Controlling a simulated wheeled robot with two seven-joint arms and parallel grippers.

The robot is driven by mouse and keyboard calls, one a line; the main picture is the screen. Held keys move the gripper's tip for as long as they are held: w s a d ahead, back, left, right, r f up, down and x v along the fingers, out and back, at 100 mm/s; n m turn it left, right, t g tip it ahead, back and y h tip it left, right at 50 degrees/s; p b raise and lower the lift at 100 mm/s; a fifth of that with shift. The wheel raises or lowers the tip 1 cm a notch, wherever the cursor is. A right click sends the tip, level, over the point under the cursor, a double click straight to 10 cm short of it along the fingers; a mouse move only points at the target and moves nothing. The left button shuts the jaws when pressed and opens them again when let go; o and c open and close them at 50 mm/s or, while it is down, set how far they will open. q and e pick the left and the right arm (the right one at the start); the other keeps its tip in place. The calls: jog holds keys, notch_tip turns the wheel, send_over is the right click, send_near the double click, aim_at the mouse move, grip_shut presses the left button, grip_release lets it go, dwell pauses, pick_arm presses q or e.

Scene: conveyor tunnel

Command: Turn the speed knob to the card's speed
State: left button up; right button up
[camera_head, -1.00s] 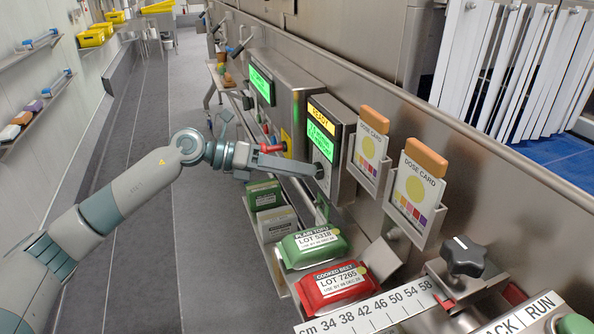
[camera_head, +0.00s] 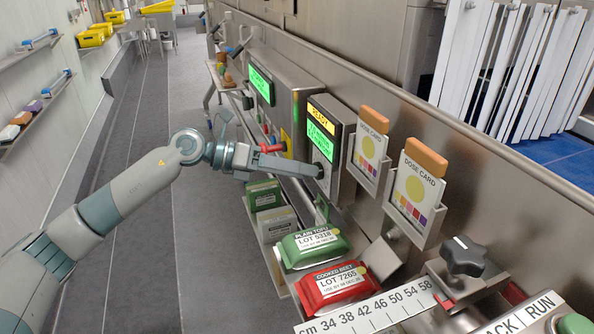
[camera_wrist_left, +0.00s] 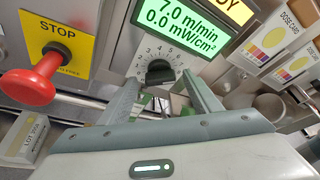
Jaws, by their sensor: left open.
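The black speed knob (camera_wrist_left: 160,72) sits on a white numbered dial (camera_wrist_left: 140,66) in the left wrist view. Above it a green display (camera_wrist_left: 185,28) reads 7.0 m/min and 0.0 mW/cm². My left gripper (camera_wrist_left: 162,88) is open, with one finger on each side of the knob; I cannot tell whether they touch it. In the head view the left gripper (camera_head: 312,170) is at the panel (camera_head: 345,140) and hides most of the knob. Two dose cards (camera_head: 368,150) (camera_head: 415,190) stand in steel holders to the right; their small print is unreadable. My right gripper is out of view.
A red stop button (camera_wrist_left: 30,85) on a yellow plate juts out left of the knob. Below the panel are a green pack (camera_head: 315,246) and a red pack (camera_head: 335,287). A ruler (camera_head: 375,312) and a black clamp knob (camera_head: 464,256) are nearer. The aisle floor at left is clear.

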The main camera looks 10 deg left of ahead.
pick_arm(q)
jog(key=shift+a, duration=0.15)
jog(key=b+v, duration=0.2)
jog(key=v, duration=1.5)
jog(key=shift+b, duration=0.35)
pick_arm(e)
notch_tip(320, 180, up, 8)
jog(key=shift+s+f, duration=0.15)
pick_arm(q)
jog(key=shift+r, duration=0.1)
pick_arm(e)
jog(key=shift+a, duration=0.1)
